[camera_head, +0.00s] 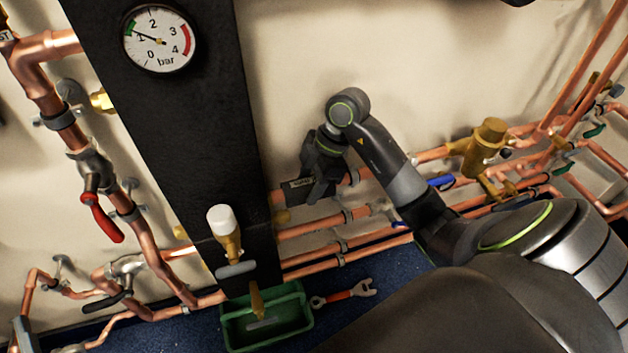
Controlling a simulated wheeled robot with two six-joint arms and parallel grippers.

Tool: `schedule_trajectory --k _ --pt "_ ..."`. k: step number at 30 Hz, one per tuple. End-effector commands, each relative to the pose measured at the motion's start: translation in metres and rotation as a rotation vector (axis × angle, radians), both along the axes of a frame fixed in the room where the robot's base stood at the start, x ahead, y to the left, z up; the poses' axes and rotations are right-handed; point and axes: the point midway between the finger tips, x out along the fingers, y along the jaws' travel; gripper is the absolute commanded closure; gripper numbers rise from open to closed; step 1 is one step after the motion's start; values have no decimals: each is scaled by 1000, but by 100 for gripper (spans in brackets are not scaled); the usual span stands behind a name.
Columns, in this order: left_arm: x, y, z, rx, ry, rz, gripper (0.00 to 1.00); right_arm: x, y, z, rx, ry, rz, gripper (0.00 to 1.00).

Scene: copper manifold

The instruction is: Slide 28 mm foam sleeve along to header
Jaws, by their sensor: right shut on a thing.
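My right gripper (313,187) is at the upper horizontal copper pipe, just right of the wide black upright body that looks like the header (185,125). It is shut around the pipe line, and the dark foam sleeve in it is hard to tell from the black jaws. A short bare stretch of copper pipe (279,197) shows between the gripper and the header. More of this pipe comes out to the right of the gripper. My left gripper is not in view.
A pressure gauge (159,39) sits on the header. A white-capped brass valve (224,232) stands at its foot, above a green tray (266,318). Lower copper pipes run below the gripper; a brass fitting (484,148) is at right.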

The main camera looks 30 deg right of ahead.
Motion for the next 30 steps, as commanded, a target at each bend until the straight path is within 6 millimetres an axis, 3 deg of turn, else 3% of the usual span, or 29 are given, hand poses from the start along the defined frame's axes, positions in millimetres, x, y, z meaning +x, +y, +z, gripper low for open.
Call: schedule_trajectory --k 21,22,27,30 --pt "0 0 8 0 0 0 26 5 21 0 0 1 -1 74" --pt "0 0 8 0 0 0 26 5 21 0 0 0 -1 50" --pt "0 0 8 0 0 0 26 5 20 0 -1 1 -1 28" --pt "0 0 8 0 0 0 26 5 20 0 -1 0 0 26"
